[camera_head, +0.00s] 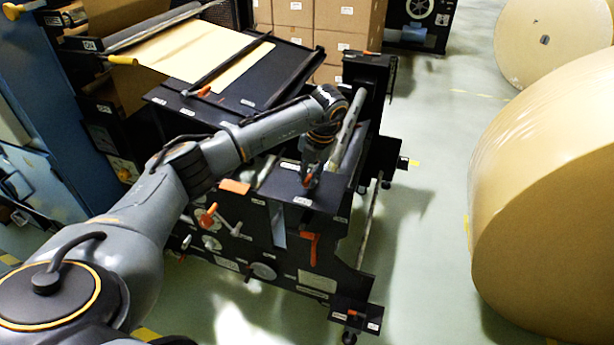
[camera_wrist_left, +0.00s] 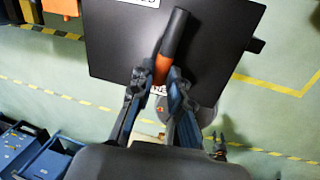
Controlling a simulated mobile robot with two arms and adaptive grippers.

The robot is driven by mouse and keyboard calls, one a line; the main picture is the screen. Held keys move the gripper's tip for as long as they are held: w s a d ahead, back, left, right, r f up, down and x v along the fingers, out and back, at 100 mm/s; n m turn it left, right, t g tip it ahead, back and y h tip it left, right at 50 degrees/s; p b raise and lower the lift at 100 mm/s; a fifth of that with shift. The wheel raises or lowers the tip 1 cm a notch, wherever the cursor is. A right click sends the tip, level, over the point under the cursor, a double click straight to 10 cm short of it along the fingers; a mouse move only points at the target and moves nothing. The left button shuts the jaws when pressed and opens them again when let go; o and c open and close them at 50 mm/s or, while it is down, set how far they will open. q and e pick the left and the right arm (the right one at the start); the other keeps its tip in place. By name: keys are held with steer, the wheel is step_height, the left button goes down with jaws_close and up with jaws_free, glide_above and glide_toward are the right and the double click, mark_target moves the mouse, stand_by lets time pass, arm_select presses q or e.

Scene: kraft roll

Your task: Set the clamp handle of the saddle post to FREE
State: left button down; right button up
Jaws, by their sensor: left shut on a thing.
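The clamp handle (camera_wrist_left: 173,38) shows in the left wrist view as a black grip with an orange part below it, slanting over a dark flat plate (camera_wrist_left: 112,50). My left gripper (camera_wrist_left: 152,88) is shut on the handle, one finger on each side of its orange part. In the head view my left gripper (camera_head: 311,182) points down at the plate (camera_head: 283,181) on top of the black machine, with a bit of orange between its fingers. The handle's base is hidden, and the label lettering is too small to read. My right gripper is not in view.
An orange lever (camera_head: 312,247) and an orange-ended crank (camera_head: 208,215) stick out from the machine's near side. A large kraft roll (camera_head: 545,190) stands at the right, another (camera_head: 552,40) behind it. Cartons (camera_head: 345,15) are stacked at the back. Clear floor (camera_head: 430,200) lies between machine and rolls.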

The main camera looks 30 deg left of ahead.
arm_select(q)
steer(key=shift+w+d+n, duration=0.1)
steer(key=shift+n, duration=0.5)
steer(key=c, duration=1.3)
jaws_free()
steer(key=r, duration=0.4)
steer(key=d+r, duration=0.1)
steer(key=r, duration=0.3)
steer(key=d+r, duration=0.1)
steer(key=r, duration=0.3)
steer(key=shift+w+d, duration=0.2)
steer(key=shift+w, duration=0.1)
steer(key=shift+f, duration=0.1)
